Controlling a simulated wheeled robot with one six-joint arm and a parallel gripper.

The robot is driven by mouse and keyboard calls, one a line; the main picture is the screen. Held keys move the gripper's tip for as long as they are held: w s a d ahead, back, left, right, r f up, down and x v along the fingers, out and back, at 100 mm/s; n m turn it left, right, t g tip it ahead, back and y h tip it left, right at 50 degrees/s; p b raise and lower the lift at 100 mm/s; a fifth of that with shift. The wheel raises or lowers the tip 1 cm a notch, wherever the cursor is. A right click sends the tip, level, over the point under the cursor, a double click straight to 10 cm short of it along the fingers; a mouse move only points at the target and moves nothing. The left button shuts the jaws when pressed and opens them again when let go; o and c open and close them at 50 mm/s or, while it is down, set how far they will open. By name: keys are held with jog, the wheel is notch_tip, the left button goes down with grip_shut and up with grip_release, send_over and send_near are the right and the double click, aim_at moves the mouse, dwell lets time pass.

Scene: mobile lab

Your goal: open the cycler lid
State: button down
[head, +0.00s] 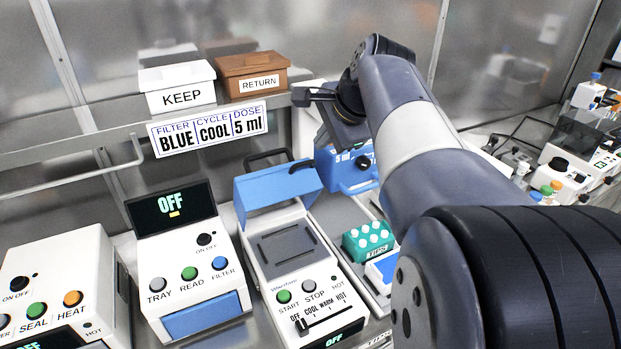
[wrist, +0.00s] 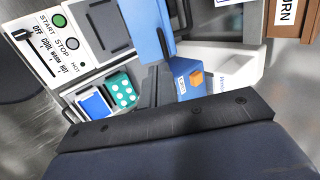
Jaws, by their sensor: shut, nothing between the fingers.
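The cycler (head: 290,262) is the white unit with START and STOP buttons and a slider. Its blue lid (head: 278,188) stands raised at the back, and the dark plate (head: 287,246) below is uncovered. A dark handle (head: 268,157) shows at the lid's upper edge. In the wrist view the lid (wrist: 154,28) shows at the top middle, with the dark handle (wrist: 162,42) on its right side. My gripper (wrist: 157,74) is shut and empty, close to the lid and handle; I cannot tell whether it touches. My arm hides part of the head view.
A reader (head: 195,262) and a sealer (head: 62,290) stand left of the cycler. A teal tip rack (head: 368,238) and a blue box (head: 345,172) stand to its right. KEEP (head: 177,87) and RETURN (head: 252,74) bins sit on the shelf above.

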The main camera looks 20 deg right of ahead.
jog(key=s+f+t+b, duration=0.2)
jog(key=s+f+b, duration=0.1)
jog(key=s, duration=0.3)
jog(key=p, duration=0.2)
send_over(310, 191)
jog(key=shift+h, duration=0.4)
jog(key=shift+f, duration=3.25)
